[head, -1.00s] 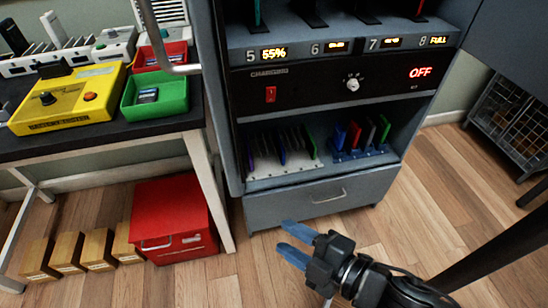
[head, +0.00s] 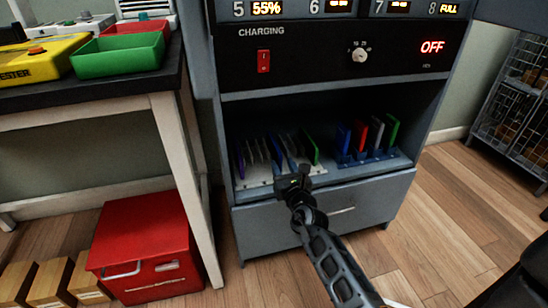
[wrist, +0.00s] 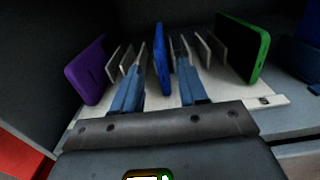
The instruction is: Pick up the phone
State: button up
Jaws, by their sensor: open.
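Several thin phones stand upright in a pale slotted rack (wrist: 235,92) on the open shelf of the charging cabinet. In the wrist view a blue phone (wrist: 161,58) stands in the middle, a purple phone (wrist: 88,70) at the left and a phone with a green edge (wrist: 243,50) at the right. My gripper (wrist: 160,80) is open, with one blue finger on each side of the blue phone and visible space between. Whether the fingers touch it I cannot tell. In the head view my gripper (head: 293,172) reaches the shelf front and hides part of the rack.
Pale dividers stand close beside both fingers. A blue rack (head: 362,158) with several coloured phones is to the right. The cabinet's upper panel (head: 310,60) overhangs the shelf, and a drawer (head: 345,205) lies below. A red box (head: 150,250) stands on the floor at left.

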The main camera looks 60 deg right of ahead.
aim_at(277, 152)
jog(key=x, duration=0.6)
jog(key=shift+s+r, duration=0.1)
jog(key=shift+r, duration=0.25)
jog(key=shift+w+d+f+p, duration=0.1)
jog(key=shift+w+d+p, duration=0.2)
jog(key=shift+w+d, duration=0.15)
grip_shut()
